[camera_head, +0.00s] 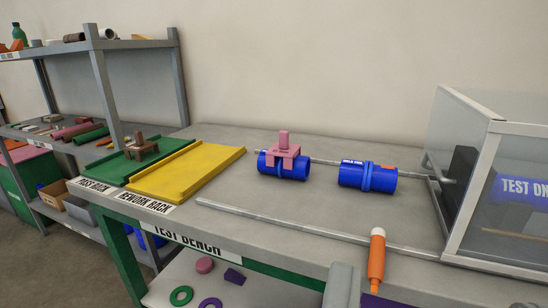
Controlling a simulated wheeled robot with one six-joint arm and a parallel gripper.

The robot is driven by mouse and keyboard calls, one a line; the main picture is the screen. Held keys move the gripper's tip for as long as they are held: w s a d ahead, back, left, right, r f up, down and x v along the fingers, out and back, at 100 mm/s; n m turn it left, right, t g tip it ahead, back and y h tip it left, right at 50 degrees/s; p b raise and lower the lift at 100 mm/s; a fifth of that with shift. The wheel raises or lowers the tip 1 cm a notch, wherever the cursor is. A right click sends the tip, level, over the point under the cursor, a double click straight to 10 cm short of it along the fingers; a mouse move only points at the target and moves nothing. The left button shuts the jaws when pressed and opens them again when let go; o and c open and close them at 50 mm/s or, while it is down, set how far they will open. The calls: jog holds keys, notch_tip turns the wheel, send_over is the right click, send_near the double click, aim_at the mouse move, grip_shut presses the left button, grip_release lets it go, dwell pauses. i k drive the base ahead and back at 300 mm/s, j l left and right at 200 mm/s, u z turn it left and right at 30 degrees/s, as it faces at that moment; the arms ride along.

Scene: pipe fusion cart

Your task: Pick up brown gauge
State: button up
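The brown gauge (141,148) stands on the green pass rack (107,168) at the left end of the test bench. It has a saddle-like body with legs and an upright handle. Its lower legs are small and hard to make out in this view. A pink gauge (283,154) of similar shape straddles a blue pipe fitting (292,172) near the middle of the bench.
The yellow rework rack (185,174) lies right of the green rack. Another blue fitting (367,177) lies near the glass-walled test enclosure (468,150). An orange marker (377,258) is at the front. A grey shelf (70,138) stands behind left. The bench's front middle is fairly clear.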

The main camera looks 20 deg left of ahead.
aim_at(142, 146)
jog(key=u, duration=1.3)
jog(key=i+l, duration=0.1)
jog(key=i, duration=0.35)
jog(key=i+l+u, duration=0.1)
jog(key=i, duration=0.3)
jog(key=i+l, duration=0.1)
jog(key=i, duration=0.35)
